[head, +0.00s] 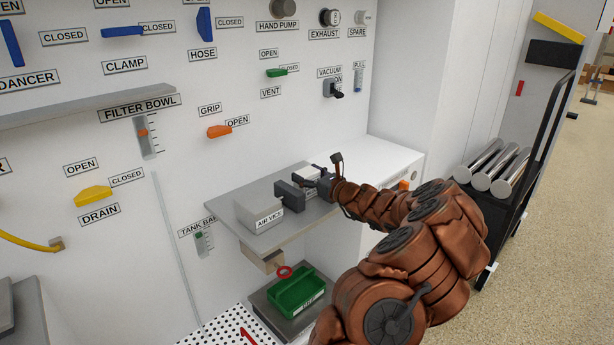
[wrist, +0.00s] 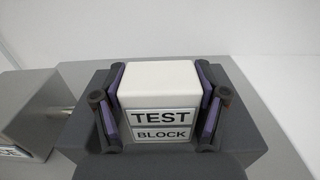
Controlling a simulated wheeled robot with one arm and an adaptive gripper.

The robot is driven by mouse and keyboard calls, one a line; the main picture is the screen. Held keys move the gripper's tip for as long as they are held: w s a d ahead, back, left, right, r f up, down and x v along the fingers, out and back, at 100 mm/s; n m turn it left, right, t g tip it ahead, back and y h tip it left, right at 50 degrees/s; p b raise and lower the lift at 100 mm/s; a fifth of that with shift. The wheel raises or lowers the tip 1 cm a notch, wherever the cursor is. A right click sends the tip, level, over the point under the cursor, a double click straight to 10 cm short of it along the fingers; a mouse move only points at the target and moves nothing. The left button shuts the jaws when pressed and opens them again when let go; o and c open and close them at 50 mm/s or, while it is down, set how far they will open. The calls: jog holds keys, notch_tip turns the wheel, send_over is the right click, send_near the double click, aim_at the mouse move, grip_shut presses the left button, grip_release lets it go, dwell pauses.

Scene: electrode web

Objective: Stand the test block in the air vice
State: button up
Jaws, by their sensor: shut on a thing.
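The test block (wrist: 160,85) is a white block with a black-on-white label, held upright between the purple-padded fingers of my gripper (wrist: 160,108) in the wrist view. In the head view my gripper (head: 317,181) is over the right part of the grey shelf, and a small white part of the block (head: 306,174) shows beside it. The air vice (head: 262,214) is a light grey body with a dark grey jaw (head: 290,196) on its right side. In the wrist view its body (wrist: 28,108) and rod are at left. Dark grey surfaces lie behind and below the block; contact is unclear.
The grey shelf (head: 225,208) juts from the white panel. A green bin (head: 297,293) stands below it. The orange grip lever (head: 219,131) is on the panel above, beside an OPEN label. A black cart with metal rolls (head: 492,165) stands at right.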

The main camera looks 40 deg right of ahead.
jog(key=o, duration=1.5)
jog(key=shift+f, duration=0.1)
jog(key=shift+o, duration=0.2)
jog(key=shift+s+r, duration=0.2)
jog(key=shift+s, duration=0.1)
jog(key=s, duration=1.1)
jog(key=shift+s+a+p, duration=0.15)
jog(key=shift+s+p, duration=0.1)
jog(key=shift+p, duration=0.15)
